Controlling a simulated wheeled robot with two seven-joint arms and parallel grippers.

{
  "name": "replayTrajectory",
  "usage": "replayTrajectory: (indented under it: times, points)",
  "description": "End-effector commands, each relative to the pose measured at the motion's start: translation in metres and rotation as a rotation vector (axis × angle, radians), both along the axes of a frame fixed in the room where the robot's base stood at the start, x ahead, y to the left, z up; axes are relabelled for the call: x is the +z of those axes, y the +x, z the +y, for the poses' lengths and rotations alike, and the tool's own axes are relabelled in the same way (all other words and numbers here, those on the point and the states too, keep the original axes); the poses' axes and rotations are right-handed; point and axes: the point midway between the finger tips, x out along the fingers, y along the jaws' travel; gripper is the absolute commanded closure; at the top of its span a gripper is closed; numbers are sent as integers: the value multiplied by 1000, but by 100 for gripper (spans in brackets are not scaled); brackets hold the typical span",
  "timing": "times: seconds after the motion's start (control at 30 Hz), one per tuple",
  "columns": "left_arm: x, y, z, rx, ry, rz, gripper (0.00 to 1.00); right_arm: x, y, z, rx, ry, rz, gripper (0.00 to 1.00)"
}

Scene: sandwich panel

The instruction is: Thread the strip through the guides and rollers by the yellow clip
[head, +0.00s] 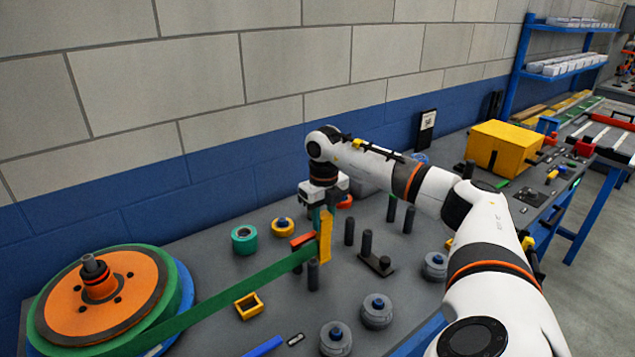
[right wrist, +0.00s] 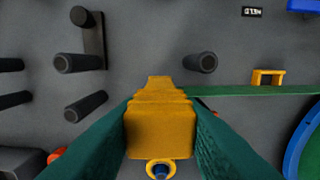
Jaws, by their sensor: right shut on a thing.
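My right gripper (head: 320,212) is shut on the yellow clip (head: 325,238), which hangs upright below it over the bench. In the right wrist view the clip (right wrist: 158,125) sits between the green finger pads. The green strip (head: 240,284) runs from the clip down left to the orange and green reel (head: 128,290). A dark post (head: 313,275) stands close in front of the strip near the clip. Other dark posts (head: 349,231) stand to the right. The strip also shows in the right wrist view (right wrist: 250,91), passing beside a yellow frame (right wrist: 267,78). My left gripper is not in view.
Grey rollers with blue hubs (head: 376,311) stand along the front. A dark plate with a post (head: 378,263) lies right of the clip. A green ring (head: 244,239) and a yellow ring (head: 283,227) lie behind the strip. A yellow box (head: 505,146) stands farther right.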

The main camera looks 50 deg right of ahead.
Motion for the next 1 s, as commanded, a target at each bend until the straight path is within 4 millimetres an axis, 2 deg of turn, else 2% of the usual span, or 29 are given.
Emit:
replayTrajectory:
  times: [0.2,0.63,1.0]
  points:
    - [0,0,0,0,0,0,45,0,-3,-11,-1,-1,-1,100]
    - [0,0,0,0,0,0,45,1,-4,-14,-2,-1,-1,100]
    - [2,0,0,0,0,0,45,1,-9,-36,-3,-2,-1,100]
